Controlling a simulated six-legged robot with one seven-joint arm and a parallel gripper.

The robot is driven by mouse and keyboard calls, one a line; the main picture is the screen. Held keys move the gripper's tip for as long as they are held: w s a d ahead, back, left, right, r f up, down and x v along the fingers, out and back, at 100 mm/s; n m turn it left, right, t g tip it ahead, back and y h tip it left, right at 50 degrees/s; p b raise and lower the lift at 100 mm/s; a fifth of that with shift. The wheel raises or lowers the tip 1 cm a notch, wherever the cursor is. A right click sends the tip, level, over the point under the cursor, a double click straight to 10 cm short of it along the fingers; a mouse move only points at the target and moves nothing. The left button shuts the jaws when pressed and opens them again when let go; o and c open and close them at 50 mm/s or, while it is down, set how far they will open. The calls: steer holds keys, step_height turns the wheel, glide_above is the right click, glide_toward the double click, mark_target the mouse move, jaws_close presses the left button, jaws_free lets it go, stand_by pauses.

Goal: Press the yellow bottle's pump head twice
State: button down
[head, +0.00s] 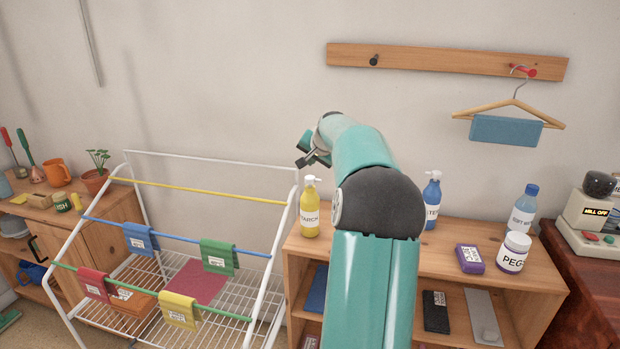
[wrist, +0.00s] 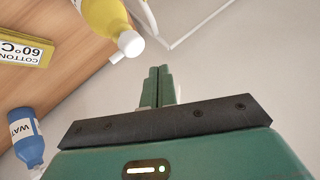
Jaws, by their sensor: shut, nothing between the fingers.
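The yellow bottle (head: 310,216) stands upright at the left end of the wooden shelf top, with part of a starch label showing. Its white pump head (head: 309,181) points up. My gripper (head: 308,153) is above the pump head and close to it, apart from it in the head view. In the wrist view the yellow bottle (wrist: 101,14) comes in from the top edge, and its white pump head (wrist: 130,43) lies up and left of my gripper's fingers (wrist: 159,80). The fingers are shut together and empty. My arm hides the middle of the shelf top.
A blue bottle (head: 432,203) with a white pump stands right of my arm. A purple box (head: 469,259), a white jar (head: 513,253) and another blue bottle (head: 523,210) stand farther right. A white drying rack (head: 290,215) is close left of the yellow bottle.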

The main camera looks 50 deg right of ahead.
mark_target(309, 176)
steer(key=shift+f, duration=1.15)
steer(key=shift+f, duration=0.1)
stand_by(1.1)
steer(key=shift+f, duration=0.3)
steer(key=shift+f, duration=0.9)
stand_by(1.0)
steer(key=shift+r, duration=1.3)
steer(key=shift+r, duration=0.1)
steer(key=shift+r, duration=2.45)
